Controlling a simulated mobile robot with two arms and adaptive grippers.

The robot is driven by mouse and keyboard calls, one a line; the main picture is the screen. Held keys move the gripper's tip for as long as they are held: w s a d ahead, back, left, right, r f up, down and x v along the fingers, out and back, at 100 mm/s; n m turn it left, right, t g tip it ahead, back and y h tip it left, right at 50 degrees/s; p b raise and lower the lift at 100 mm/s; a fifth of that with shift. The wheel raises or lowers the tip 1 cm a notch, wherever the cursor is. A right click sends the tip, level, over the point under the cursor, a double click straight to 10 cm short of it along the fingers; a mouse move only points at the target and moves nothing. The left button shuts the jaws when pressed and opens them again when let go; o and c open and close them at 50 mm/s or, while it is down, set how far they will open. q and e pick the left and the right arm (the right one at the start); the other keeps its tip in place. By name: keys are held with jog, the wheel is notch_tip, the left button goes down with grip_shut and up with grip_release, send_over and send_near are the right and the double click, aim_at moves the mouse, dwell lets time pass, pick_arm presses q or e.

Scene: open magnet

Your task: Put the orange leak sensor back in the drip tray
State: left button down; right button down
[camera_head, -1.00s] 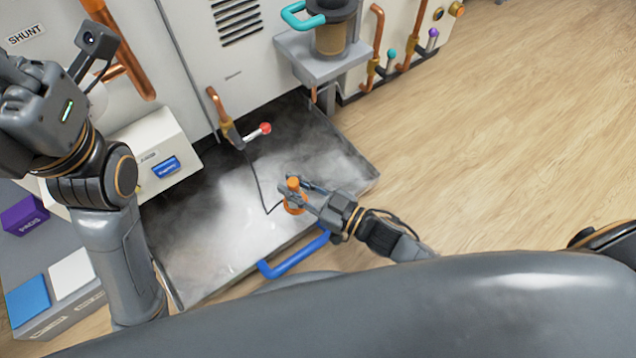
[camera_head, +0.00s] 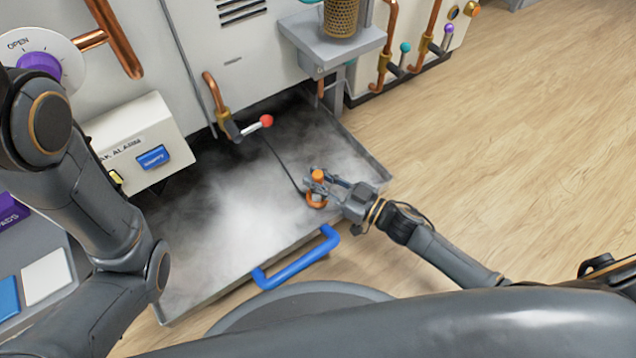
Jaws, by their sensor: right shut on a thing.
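The orange leak sensor (camera_head: 317,202) is at the right part of the drip tray, with a dark cable running from it up toward the valve. My right gripper (camera_head: 318,184) is shut on it. I cannot tell whether its base touches the tray floor. The drip tray (camera_head: 215,290) is a wide grey metal tray below the cabinet, with white mist over its floor. My left arm crosses the left side of the picture; its gripper is out of view.
A blue handle (camera_head: 296,258) sticks out at the tray's front. A red-tipped valve lever (camera_head: 266,121) hangs over the tray's back. A white alarm box (camera_head: 128,140) with a blue button stands at the left. Wooden floor (camera_head: 480,150) is clear at the right.

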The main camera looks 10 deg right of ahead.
jog(key=shift+f, duration=0.15)
jog(key=c, duration=1.2)
grip_release()
